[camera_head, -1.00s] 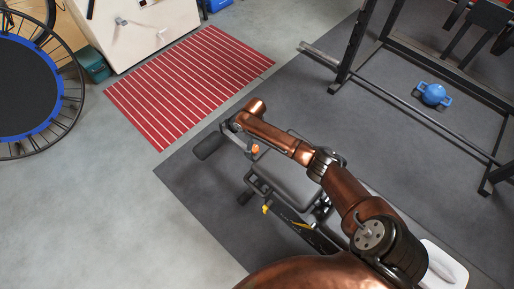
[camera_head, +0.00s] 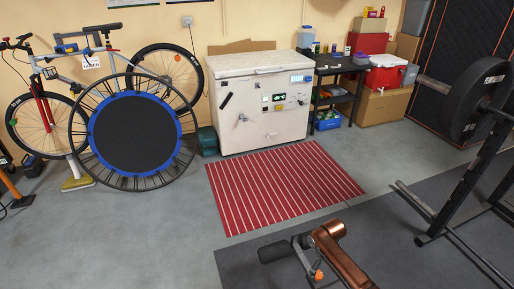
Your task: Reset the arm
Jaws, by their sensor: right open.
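My right arm (camera_head: 342,258) comes in from the bottom edge, right of centre, with a copper-coloured wrist end. My left arm and left gripper are out of view.
A bench with a dark roller pad (camera_head: 274,252) is partly cut off below. The barbell rack (camera_head: 462,190) stands at the right. A red striped mat (camera_head: 282,186), white chest freezer (camera_head: 258,108), trampoline (camera_head: 133,135) and bike lie beyond.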

